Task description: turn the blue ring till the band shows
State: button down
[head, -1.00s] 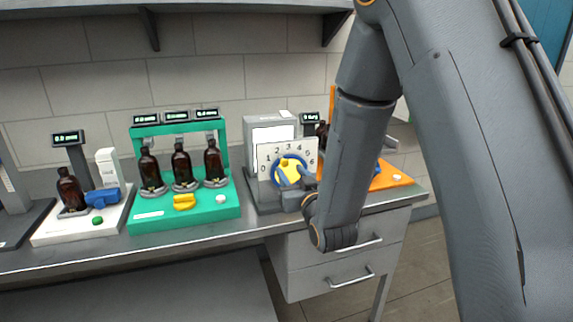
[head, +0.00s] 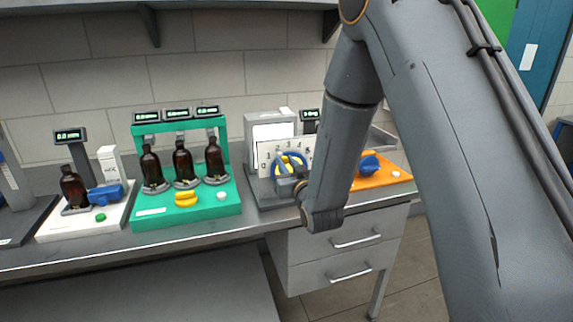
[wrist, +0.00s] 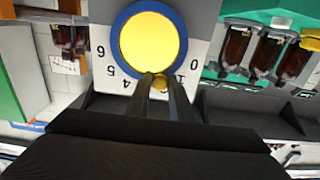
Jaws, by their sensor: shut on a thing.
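The blue ring (wrist: 121,29) surrounds a round yellow face in the wrist view, on a white plate (wrist: 106,61) with numbers. In the head view the ring (head: 277,165) is on the front of a grey device, with my gripper (head: 288,184) against its lower part. In the wrist view my gripper (wrist: 161,86) has both fingers close together on a small yellow knob (wrist: 160,83) at the ring's edge. The fingers hide part of the ring and some numbers. I cannot make out a separate band.
Left of the device is a green stand (head: 150,222) with several amber bottles. Further left is a white base (head: 62,231) with one bottle and a blue part. An orange base (head: 395,178) with a blue knob (head: 369,165) is close on the right, partly behind my arm.

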jog(key=m+b, duration=0.1)
jog(key=d+m+b, duration=0.1)
jog(key=m, duration=0.1)
jog(key=d+m+b, duration=0.1)
jog(key=m, duration=0.1)
jog(key=shift+w+d+r, duration=0.15)
jog(key=shift+w+r, duration=0.15)
jog(key=c, duration=1.6)
grip_release()
jog(key=shift+s, duration=0.1)
jog(key=b+v, duration=0.2)
jog(key=v, duration=0.5)
jog(key=shift+s+d, duration=0.15)
jog(key=shift+s, duration=0.2)
